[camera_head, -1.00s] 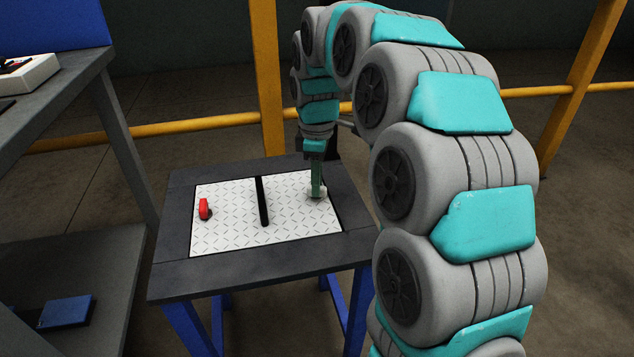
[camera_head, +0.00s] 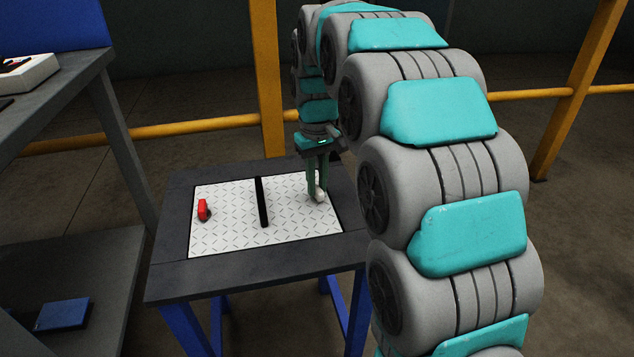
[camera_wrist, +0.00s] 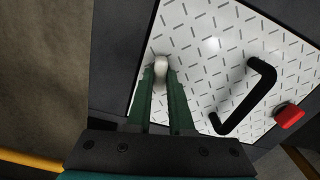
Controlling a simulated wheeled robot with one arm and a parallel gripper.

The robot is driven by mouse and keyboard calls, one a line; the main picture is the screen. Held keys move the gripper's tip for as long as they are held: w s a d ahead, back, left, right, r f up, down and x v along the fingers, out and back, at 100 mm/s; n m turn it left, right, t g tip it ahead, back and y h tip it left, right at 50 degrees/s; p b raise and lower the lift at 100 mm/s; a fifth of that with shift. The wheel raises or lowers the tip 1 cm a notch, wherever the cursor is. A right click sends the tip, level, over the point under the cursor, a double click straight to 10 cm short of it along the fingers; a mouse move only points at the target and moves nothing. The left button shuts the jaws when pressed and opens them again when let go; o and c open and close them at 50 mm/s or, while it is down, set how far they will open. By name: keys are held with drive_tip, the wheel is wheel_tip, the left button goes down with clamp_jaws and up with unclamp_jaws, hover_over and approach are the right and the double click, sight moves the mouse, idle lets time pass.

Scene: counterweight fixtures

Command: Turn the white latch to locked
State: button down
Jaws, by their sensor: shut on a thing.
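The white latch (camera_head: 320,190) is on the right part of the white patterned plate (camera_head: 225,236). It also shows in the wrist view (camera_wrist: 161,66), between the fingertips. My gripper (camera_head: 317,190) points down over the plate and is shut on the latch; its green fingers (camera_wrist: 161,80) sit on both sides of it. The fingers hide part of the latch, and I cannot read any locked mark.
A black bar handle (camera_head: 262,202) stands in the middle of the plate, and a red latch (camera_head: 204,210) is at the left. A dark frame (camera_head: 250,267) surrounds the plate. A grey workbench (camera_head: 75,95) stands to the left, and a yellow rail (camera_head: 190,124) runs behind.

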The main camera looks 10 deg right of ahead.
sight(317, 187)
drive_tip(key=shift+m, duration=1.3)
drive_tip(key=c, duration=0.8)
unclamp_jaws()
wheel_tip(317, 187, up, 7)
drive_tip(key=shift+r, duration=0.35)
